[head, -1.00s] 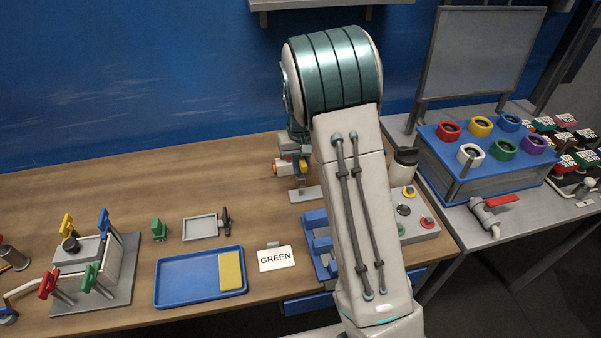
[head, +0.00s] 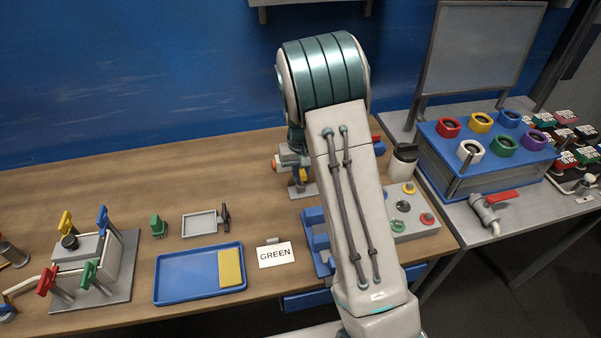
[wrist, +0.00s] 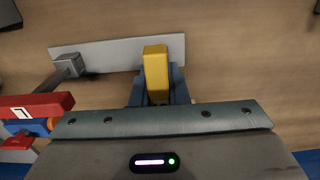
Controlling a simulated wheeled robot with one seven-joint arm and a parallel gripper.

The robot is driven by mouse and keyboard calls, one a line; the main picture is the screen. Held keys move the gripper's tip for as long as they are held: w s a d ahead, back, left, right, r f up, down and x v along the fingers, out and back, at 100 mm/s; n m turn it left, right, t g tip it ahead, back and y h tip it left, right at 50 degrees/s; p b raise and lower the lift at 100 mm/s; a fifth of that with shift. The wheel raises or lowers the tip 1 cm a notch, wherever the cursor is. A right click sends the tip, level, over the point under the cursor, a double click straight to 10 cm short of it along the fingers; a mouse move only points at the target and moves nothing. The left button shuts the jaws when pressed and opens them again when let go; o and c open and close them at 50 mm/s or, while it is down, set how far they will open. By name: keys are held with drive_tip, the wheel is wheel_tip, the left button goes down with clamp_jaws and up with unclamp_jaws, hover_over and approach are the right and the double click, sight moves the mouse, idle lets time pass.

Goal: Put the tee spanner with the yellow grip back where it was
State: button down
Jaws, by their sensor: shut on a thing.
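The yellow grip (wrist: 156,72) of the tee spanner stands between the dark blue fingers of my gripper (wrist: 160,88) in the wrist view, and my gripper is shut on it. The rest of the spanner is hidden. A long pale grey plate (wrist: 105,55) lies on the bench beyond the fingers, with a grey post at its left part. I cannot tell whether the spanner touches the plate. In the head view my arm hides most of the gripper area; a small yellow part (head: 303,175) shows above the grey plate (head: 302,192).
A red part marked 7 (wrist: 35,106) is close at the left of my gripper in the wrist view. In the head view a blue rack (head: 315,232), a grey control box (head: 415,222) and a dark-capped bottle (head: 404,163) stand near my arm. The bench's back left is clear.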

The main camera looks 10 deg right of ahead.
drive_tip(key=c, duration=1.4)
unclamp_jaws()
drive_tip(key=shift+r+p, duration=0.6)
wheel_tip(320, 180, up, 11)
drive_tip(key=shift+f+b, duration=0.1)
drive_tip(key=shift+b, duration=0.75)
drive_tip(key=s+r+t, duration=0.2)
drive_tip(key=s+r, duration=0.7)
drive_tip(key=s, duration=0.4)
drive_tip(key=s+f+t, duration=0.1)
drive_tip(key=s, duration=1.4)
drive_tip(key=shift+f+t, duration=0.2)
drive_tip(key=shift+t, duration=0.1)
